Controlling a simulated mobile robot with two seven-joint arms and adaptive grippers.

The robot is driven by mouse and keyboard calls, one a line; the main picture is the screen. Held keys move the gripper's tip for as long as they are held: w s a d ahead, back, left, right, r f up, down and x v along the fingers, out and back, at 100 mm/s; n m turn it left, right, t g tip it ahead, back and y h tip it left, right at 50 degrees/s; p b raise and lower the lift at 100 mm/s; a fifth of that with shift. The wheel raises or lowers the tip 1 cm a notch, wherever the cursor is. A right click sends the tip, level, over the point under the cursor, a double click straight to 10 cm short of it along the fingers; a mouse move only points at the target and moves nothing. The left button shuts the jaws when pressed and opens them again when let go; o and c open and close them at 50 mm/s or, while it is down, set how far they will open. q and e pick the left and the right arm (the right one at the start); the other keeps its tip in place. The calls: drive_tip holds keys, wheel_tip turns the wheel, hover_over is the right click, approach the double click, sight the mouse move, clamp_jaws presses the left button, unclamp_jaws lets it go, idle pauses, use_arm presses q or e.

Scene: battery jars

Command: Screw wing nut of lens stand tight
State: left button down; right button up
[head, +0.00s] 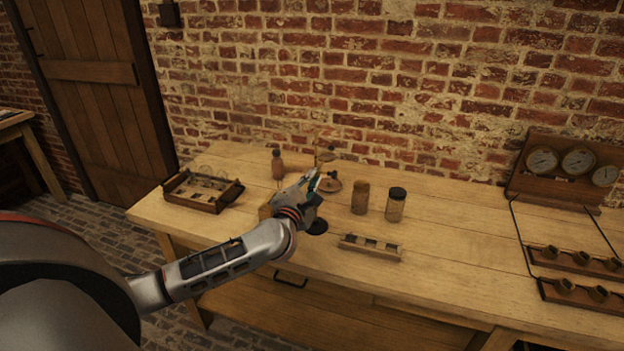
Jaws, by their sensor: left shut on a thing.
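My left gripper (315,181) is over the back left of the workbench, its fingers pointing away toward the wall. It is shut on a small part at the lens stand, which I take to be the wing nut; the fingers hide it. A brassy upright piece (326,156), seemingly part of the lens stand, shows just behind the fingertips. How far the nut is turned cannot be seen. My right gripper is out of view.
A wooden tray (168,193) stands at the bench's left end, and a brown bottle (277,166) behind my wrist. Two jars (360,198) (396,205) stand right of the gripper, with a slotted rack (370,252) in front. A gauge panel (529,161) stands far right.

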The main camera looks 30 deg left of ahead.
use_arm(q)
drive_tip(key=shift+m, duration=2.2)
drive_tip(key=shift+f, duration=0.1)
drive_tip(key=c, duration=2.2)
unclamp_jaws()
drive_tip(key=shift+d, duration=0.1)
drive_tip(key=shift+o, duration=0.2)
drive_tip(key=v, duration=1.2)
